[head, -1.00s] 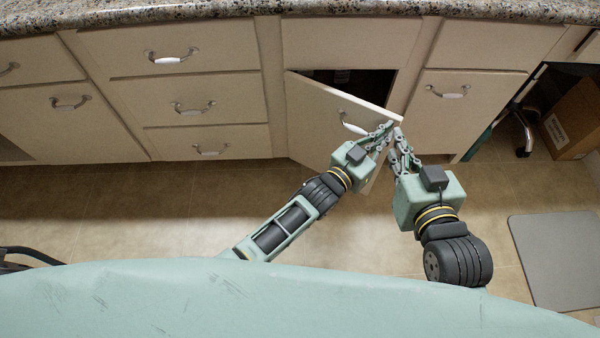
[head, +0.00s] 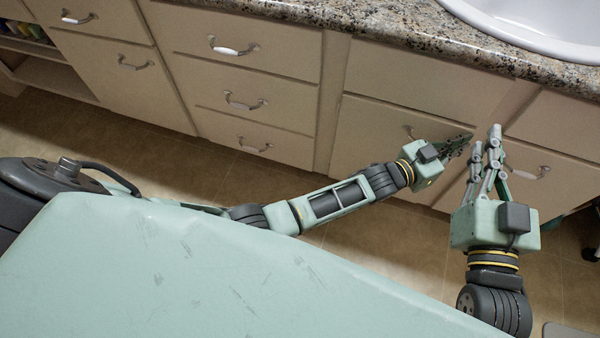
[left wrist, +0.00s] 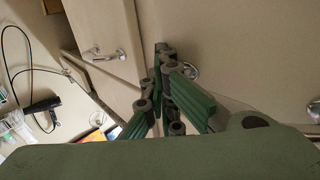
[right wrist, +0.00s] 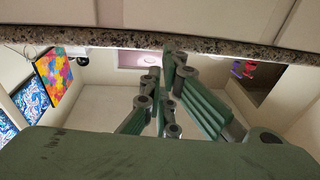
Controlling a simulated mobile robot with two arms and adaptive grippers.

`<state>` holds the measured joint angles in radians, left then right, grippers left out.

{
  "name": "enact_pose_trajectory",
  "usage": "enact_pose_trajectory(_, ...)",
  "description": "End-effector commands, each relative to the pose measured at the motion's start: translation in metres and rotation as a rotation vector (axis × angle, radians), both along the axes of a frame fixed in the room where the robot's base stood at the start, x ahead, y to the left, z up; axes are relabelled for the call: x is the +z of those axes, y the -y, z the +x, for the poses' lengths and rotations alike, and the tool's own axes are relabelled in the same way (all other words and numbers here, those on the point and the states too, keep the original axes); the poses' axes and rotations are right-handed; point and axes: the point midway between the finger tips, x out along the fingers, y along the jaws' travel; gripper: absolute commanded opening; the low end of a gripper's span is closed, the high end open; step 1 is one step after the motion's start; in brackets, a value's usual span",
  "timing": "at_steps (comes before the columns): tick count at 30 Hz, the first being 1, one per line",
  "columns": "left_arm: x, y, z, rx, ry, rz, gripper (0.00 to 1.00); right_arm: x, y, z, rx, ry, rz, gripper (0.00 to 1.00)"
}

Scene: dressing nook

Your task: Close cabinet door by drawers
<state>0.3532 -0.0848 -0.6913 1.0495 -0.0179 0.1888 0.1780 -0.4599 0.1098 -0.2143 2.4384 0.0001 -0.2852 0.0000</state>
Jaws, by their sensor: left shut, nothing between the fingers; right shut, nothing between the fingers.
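The beige cabinet door (head: 375,130) right of the drawer stack (head: 235,75) looks flush with the cabinet front in the head view, with no dark opening showing. Its right part and most of its handle are hidden by my left gripper (head: 468,140). That gripper is shut and empty, with its fingers at the door's right side; contact cannot be told. In the left wrist view its fingers (left wrist: 165,75) are before beige cabinet fronts. My right gripper (head: 490,135) is shut and empty, just right of the left one, pointing at the cabinet front.
A granite counter (head: 400,35) with a white sink (head: 550,25) overhangs the fronts. Another handled door (head: 560,170) is at the right, and open shelves (head: 40,65) at the far left. The tiled floor (head: 400,250) before the cabinets is clear.

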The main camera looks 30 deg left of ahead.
Motion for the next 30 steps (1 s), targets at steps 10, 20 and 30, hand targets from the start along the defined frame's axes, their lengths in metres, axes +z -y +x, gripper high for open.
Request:
enact_pose_trajectory(10,0.008,0.000,0.004,0.000,0.012,-0.007,0.00,0.004,0.000,0.000,0.001,0.017,0.005,0.00)
enact_pose_trajectory(20,0.011,0.000,0.005,0.001,0.017,-0.011,0.00,0.004,0.000,0.000,0.001,0.017,0.005,0.00)
enact_pose_trajectory(30,0.012,-0.001,0.000,0.001,0.016,-0.012,0.00,-0.014,0.002,0.000,-0.005,-0.074,-0.020,0.00)
